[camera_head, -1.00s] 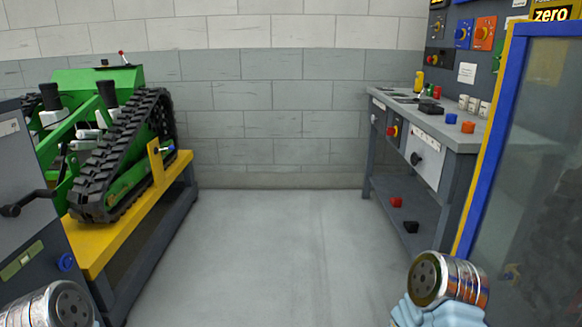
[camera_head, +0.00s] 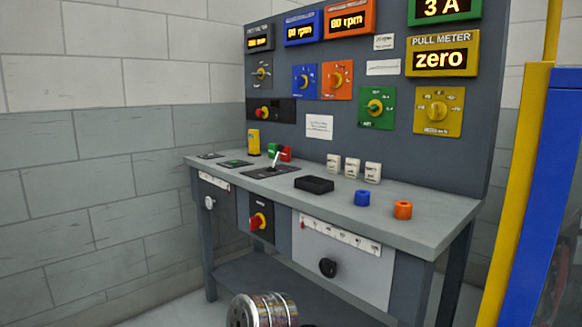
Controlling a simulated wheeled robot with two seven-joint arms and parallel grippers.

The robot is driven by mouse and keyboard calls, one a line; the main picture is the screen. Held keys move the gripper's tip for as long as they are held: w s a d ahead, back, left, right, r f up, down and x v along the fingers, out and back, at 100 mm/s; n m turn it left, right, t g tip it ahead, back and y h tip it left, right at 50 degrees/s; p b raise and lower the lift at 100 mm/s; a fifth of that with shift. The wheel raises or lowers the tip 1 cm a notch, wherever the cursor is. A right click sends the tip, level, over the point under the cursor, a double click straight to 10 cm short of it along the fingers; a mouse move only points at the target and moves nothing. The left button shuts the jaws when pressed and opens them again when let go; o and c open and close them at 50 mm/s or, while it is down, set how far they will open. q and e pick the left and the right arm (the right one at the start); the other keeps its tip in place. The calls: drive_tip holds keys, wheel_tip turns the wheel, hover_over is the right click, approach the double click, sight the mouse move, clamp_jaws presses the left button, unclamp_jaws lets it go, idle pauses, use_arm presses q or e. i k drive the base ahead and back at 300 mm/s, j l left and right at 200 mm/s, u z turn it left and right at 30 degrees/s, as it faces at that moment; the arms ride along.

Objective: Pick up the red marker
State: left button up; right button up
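A small red object (camera_head: 286,153) stands on the grey bench top near the wall panel, beside a small green one (camera_head: 272,150). It is too small for me to tell whether it is the red marker. A lever with a white tip stands in front of them. Neither of my grippers is in view.
The grey bench (camera_head: 440,219) holds a yellow object (camera_head: 254,140), a black tray (camera_head: 314,184), white blocks (camera_head: 352,168), a blue ring (camera_head: 362,198) and an orange ring (camera_head: 403,209). A blue and yellow frame (camera_head: 528,200) stands at right. Floor shows at lower left.

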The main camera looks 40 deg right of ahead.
sight(285, 155)
drive_tip(key=z, duration=0.4)
drive_tip(key=i+z, duration=0.1)
drive_tip(key=z, duration=0.3)
drive_tip(key=j+z, duration=0.1)
drive_tip(key=z, duration=0.7)
drive_tip(key=i+j+z, duration=0.1)
drive_tip(key=z, duration=0.3)
drive_tip(key=j+z, duration=0.45)
drive_tip(key=z, duration=0.3)
drive_tip(key=j+z, duration=0.25)
drive_tip(key=j, duration=0.4)
drive_tip(key=j+z, duration=0.25)
drive_tip(key=j, duration=0.4)
drive_tip(key=k+j+z, duration=0.25)
drive_tip(key=j, duration=0.4)
drive_tip(key=i, duration=0.05)
